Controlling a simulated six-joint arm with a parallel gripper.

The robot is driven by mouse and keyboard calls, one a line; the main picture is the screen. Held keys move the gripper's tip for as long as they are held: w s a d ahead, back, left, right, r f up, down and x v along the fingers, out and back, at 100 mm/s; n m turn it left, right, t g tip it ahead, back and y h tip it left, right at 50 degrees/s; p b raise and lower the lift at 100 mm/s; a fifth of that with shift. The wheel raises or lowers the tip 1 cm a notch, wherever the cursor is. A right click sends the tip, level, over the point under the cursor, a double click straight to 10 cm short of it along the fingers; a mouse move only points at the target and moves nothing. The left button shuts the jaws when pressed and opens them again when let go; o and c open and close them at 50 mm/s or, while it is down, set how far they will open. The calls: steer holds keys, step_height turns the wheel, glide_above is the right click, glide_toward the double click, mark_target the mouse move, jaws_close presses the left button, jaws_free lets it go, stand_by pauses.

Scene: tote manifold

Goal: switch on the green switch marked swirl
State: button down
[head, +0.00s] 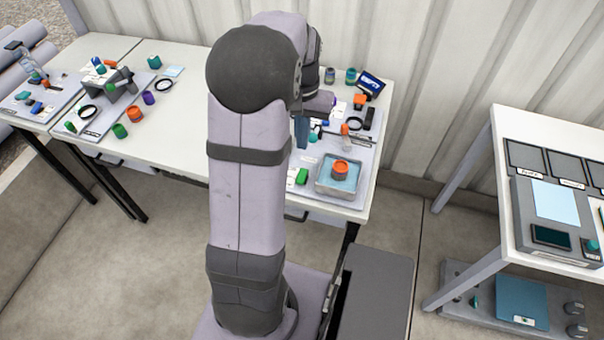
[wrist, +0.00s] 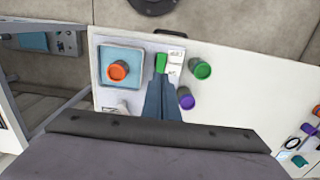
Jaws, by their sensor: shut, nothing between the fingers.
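A green switch (wrist: 161,62) stands on a light panel (wrist: 138,105) in the wrist view, beside small white labels (wrist: 176,56) that are too small to read. In the head view a green block-shaped switch (head: 302,176) sits at the panel's front left. My gripper (wrist: 161,77) is shut and empty. Its blue fingertips appear just below the green switch in the wrist view; whether they touch it I cannot tell.
A square tray (head: 341,196) with an orange round part (head: 341,167) stands right of the green switch in the head view. The wrist view shows a green cylinder (wrist: 202,71) and a purple cylinder (wrist: 186,101) beside the panel.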

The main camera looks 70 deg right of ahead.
mark_target(302, 181)
steer(key=shift+f, duration=0.15)
stand_by(0.3)
step_height(302, 181, down, 14)
steer(key=p, duration=0.4)
steer(key=shift+a, duration=0.15)
steer(key=shift+a+f+b, duration=0.2)
steer(key=shift+f+b, duration=0.05)
steer(key=shift+b, duration=0.05)
steer(key=shift+a+r, duration=0.1)
steer(key=shift+r, duration=0.05)
stand_by(0.4)
